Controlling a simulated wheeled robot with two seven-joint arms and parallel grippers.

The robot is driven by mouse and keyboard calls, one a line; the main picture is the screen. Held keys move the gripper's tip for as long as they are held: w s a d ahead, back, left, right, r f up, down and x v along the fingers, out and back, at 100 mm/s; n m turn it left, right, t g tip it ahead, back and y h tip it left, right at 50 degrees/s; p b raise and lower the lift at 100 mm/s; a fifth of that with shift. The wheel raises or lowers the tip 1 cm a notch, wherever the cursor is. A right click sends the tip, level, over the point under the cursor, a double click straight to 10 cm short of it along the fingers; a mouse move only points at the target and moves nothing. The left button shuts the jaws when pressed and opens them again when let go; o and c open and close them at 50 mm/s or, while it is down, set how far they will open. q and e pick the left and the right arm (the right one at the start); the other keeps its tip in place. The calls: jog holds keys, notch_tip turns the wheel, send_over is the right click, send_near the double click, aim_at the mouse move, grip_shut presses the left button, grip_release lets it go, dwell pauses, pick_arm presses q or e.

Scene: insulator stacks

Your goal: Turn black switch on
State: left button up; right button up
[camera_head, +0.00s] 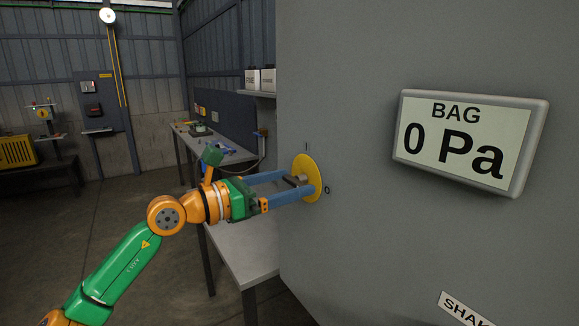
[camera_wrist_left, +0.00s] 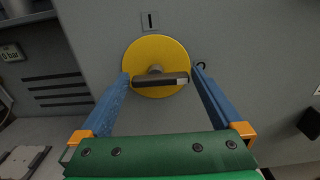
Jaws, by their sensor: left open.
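The black switch is a dark bar handle (camera_head: 293,181) on a round yellow disc (camera_head: 306,167), mounted on a grey panel. In the left wrist view the handle (camera_wrist_left: 158,80) lies nearly level across the disc (camera_wrist_left: 157,52). A mark "I" stands above the disc and a "0" at its right, and one end of the handle is towards the "0" side. My left gripper (camera_head: 302,184) is open, its blue fingers reaching to the disc on either side of the handle. In the left wrist view a gap shows between each finger and the handle. My right gripper is not in view.
A display (camera_head: 463,141) reading "BAG 0 Pa" sticks out from the panel at the right. A partly cut-off label (camera_head: 464,310) is below it. A grey workbench (camera_head: 243,250) stands left of the panel, under my left arm. Open floor lies at the left.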

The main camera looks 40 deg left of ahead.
pick_arm(q)
jog(key=shift+w+d, duration=0.15)
jog(key=shift+w, duration=0.05)
jog(key=shift+s, duration=0.1)
jog(key=shift+c, duration=0.2)
jog(key=c, duration=1)
